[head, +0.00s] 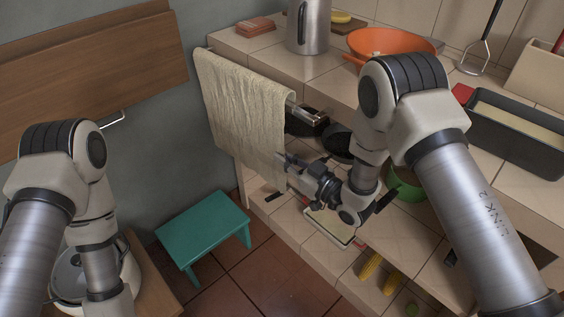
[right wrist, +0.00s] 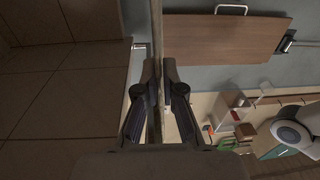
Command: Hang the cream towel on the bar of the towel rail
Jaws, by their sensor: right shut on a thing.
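The cream towel (head: 240,105) hangs as a broad sheet along the front of the tiled counter in the head view. Its top edge runs along the counter edge, and its lower part hangs free. A short metal piece of the towel rail (head: 307,115) shows just right of the towel; the rest of the bar is hidden. My right gripper (head: 284,163) is shut on the towel's lower right edge. In the right wrist view the towel (right wrist: 157,35) is a thin upright strip seen edge-on between the fingers (right wrist: 160,90). My left gripper is out of view.
A green stool (head: 203,222) stands on the floor below the towel. A steel jug (head: 307,27), an orange colander (head: 390,43) and a dark loaf tin (head: 515,135) stand on the counter. Shelves with pans and a green bowl (head: 405,187) lie beside my right gripper.

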